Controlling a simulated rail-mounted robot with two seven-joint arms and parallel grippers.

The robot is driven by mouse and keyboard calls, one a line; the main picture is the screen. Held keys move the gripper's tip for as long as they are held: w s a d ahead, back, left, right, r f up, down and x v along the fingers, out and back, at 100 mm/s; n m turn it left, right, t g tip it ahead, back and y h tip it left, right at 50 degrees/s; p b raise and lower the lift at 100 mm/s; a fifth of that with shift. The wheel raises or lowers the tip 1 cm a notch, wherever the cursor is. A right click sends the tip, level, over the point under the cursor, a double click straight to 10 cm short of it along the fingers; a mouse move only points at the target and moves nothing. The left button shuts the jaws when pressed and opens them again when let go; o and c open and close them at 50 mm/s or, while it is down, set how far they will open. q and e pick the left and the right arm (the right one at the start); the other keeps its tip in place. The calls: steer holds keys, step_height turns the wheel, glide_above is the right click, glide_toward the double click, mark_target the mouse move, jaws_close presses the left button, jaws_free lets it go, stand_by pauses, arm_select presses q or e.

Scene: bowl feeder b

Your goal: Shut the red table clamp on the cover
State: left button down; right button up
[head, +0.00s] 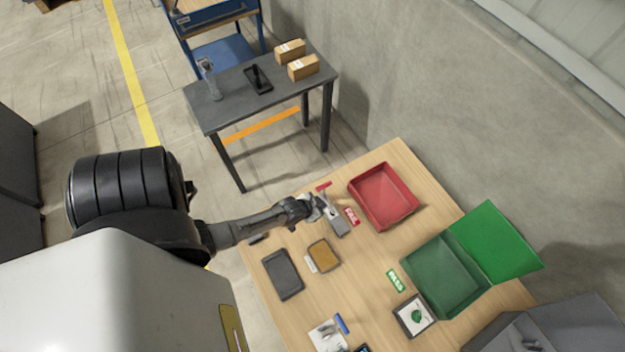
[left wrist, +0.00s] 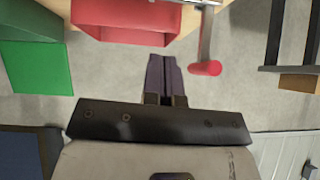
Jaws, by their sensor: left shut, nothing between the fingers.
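The red-handled clamp shows its red grip (head: 323,186) near the table's far left edge, just beyond my left gripper. In the left wrist view its red grip (left wrist: 205,68) hangs at the end of a metal lever, right of my fingers and apart from them. My left gripper (head: 314,208) is shut and empty; its closed fingers also show in the left wrist view (left wrist: 165,72). A grey piece (head: 338,224) lies beside the gripper; I cannot tell if it is the cover. The clamp's base is largely hidden by the gripper. My right gripper is not in view.
A red bin (head: 360,207) stands right of the clamp, with a red FAIL label (head: 351,216) beside it. An open green bin (head: 412,272) is farther right. A dark tray (head: 283,274) and a tan-topped item (head: 321,255) lie nearer. A dark side table (head: 225,113) stands behind.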

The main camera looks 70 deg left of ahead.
arm_select(q)
steer(key=shift+p+v, duration=0.3)
steer(key=shift+v, duration=1.95)
